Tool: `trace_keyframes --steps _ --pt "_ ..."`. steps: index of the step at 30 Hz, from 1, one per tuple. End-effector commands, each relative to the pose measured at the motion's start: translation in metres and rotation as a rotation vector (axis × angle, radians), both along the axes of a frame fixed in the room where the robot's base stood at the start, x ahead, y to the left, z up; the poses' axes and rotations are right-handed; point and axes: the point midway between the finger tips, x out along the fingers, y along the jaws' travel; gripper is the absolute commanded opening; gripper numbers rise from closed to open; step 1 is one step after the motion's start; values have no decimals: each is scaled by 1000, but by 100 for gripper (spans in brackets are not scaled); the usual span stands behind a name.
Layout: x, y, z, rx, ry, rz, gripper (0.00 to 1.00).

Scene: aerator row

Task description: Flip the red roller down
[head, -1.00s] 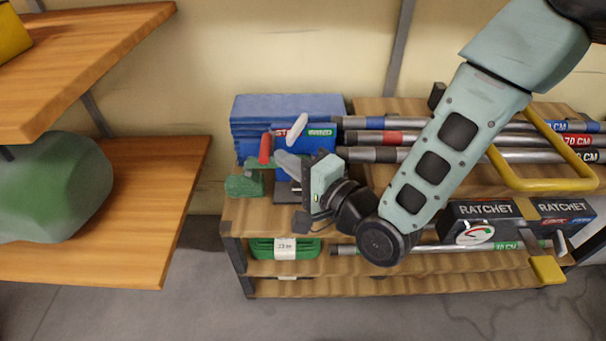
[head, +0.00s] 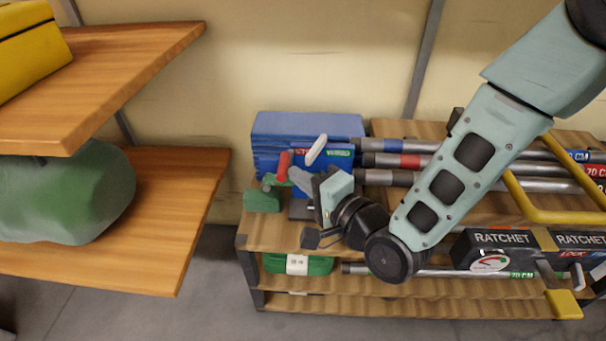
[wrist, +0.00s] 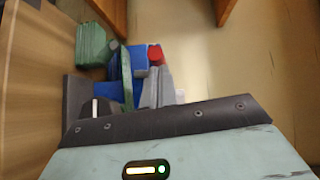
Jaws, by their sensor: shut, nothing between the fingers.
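The red roller (head: 283,166) stands nearly upright at the left end of the rack, in front of the blue boxes. It also shows in the wrist view (wrist: 155,54), just beyond the grey fingers. My gripper (head: 299,177) is shut and empty, with its fingertips close to the right side of the red roller. I cannot tell whether they touch it. A white roller (head: 316,150) stands tilted just behind and to the right of the fingers. My gripper's body hides part of the base under the rollers.
Blue boxes (head: 305,125) stand behind the rollers. A green block (head: 262,201) sits to the left on the wooden rack (head: 253,235). Metal bars with coloured bands (head: 410,161) lie to the right, under my arm. Wooden shelves (head: 195,190) with a green lump (head: 70,195) stand at left.

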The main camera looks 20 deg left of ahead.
Motion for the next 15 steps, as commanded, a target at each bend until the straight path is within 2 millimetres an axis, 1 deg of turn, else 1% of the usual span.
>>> trace_keyframes --steps 1,8,15 --pt "0 1 4 -12 -3 1 0" --pt "-2 8 12 -122 -29 1 0" --pt "-6 20 19 -333 -80 3 0"
